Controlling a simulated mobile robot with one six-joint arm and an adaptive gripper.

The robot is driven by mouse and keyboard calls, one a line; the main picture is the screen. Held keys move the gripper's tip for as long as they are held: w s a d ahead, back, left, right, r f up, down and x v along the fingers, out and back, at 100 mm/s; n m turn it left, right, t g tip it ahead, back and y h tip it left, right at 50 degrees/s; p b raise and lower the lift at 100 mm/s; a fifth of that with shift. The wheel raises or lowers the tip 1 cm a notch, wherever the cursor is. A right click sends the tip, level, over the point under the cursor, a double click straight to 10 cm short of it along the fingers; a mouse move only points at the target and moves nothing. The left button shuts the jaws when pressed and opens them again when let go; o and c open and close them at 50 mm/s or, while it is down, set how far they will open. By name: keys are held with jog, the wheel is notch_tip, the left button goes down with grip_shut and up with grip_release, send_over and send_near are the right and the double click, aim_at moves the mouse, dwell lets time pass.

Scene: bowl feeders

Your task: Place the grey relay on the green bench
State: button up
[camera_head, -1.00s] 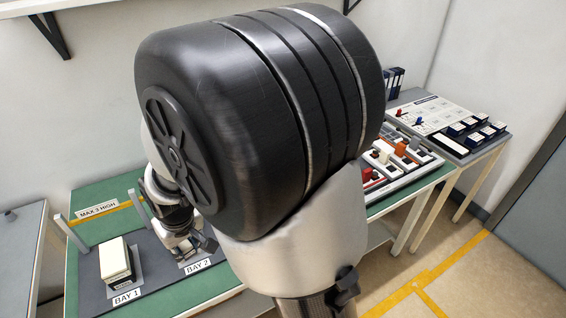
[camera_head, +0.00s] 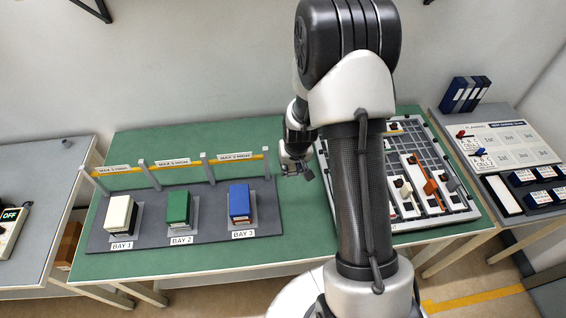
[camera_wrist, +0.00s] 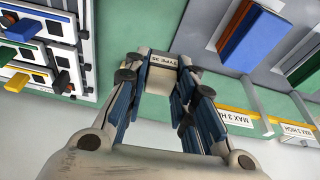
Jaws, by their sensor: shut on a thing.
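My gripper (camera_wrist: 160,95) is shut on the grey relay (camera_wrist: 163,62), whose end marked "TYPE 35" shows between the fingers in the wrist view. In the head view my gripper (camera_head: 298,172) hangs over the bench between the bay 3 block and the grid panel; the relay is mostly hidden there. The green bench (camera_head: 200,262) spans the middle of the head view, with bare strips at its front and back. Its green surface also shows in the wrist view (camera_wrist: 194,15). I cannot tell the exact gap between relay and bench.
A dark mat (camera_head: 148,225) carries a white block (camera_head: 118,214) in bay 1, a green block (camera_head: 179,207) in bay 2 and a blue block (camera_head: 240,202) in bay 3. Posts with a yellow strip (camera_head: 130,179) stand behind. A grid panel (camera_head: 462,203) with several modules lies right.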

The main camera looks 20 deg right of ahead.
notch_tip(320, 180, down, 2)
jog(key=d+p, duration=0.1)
jog(key=d, duration=0.2)
jog(key=b, duration=1.2)
send_over(296, 201)
jog(key=shift+m, duration=0.3)
jog(key=f, duration=0.9)
jog(key=s+f, duration=0.1)
jog(key=f, duration=0.3)
jog(key=shift+a+f, duration=0.1)
jog(key=shift+f, duration=0.15)
notch_tip(296, 201, down, 6)
jog(key=b, duration=0.5)
jog(key=shift+r, duration=0.25)
jog(key=shift+f, duration=0.15)
jog(key=o, duration=1)
jog(key=shift+o, duration=0.2)
